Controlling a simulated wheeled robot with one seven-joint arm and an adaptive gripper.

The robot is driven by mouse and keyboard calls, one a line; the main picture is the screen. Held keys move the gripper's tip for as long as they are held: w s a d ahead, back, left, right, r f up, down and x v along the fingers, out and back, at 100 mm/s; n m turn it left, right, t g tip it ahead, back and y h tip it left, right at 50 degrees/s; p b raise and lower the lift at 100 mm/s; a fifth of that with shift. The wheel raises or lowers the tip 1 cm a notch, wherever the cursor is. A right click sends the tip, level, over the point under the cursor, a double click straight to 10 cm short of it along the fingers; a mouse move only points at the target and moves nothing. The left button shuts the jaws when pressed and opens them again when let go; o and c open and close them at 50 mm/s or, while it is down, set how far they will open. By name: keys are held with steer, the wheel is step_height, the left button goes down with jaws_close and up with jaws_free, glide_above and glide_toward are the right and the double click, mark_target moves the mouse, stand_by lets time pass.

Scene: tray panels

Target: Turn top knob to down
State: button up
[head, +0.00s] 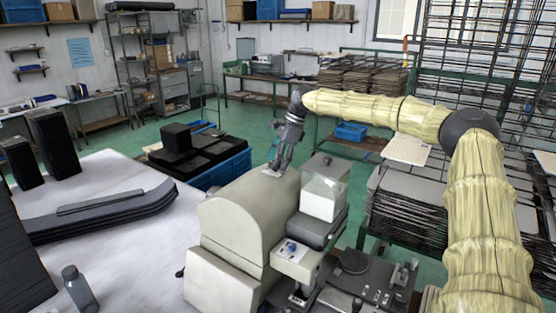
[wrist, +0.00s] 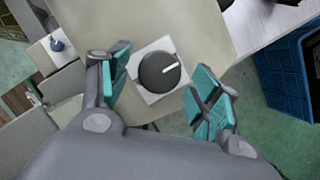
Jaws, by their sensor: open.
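A round black knob (wrist: 158,71) with a white pointer line sits on a white square plate (wrist: 150,96) on the beige machine. In the wrist view its line points right and slightly up. My gripper (wrist: 162,84) is open, with one teal-padded finger on each side of the knob and visible gaps to it. In the head view my gripper (head: 278,160) is over the far end of the beige machine (head: 245,205) and hides the knob; a bit of pale plate shows below the fingers.
A small blue-topped control (head: 291,247) is on the machine's nearer side and also shows in the wrist view (wrist: 57,45). A blue crate (wrist: 288,70) is beyond the machine's edge. A white table (head: 120,240) lies left.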

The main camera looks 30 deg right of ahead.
steer(key=v, duration=1.2)
steer(key=shift+d, duration=0.15)
steer(key=shift+f, duration=0.15)
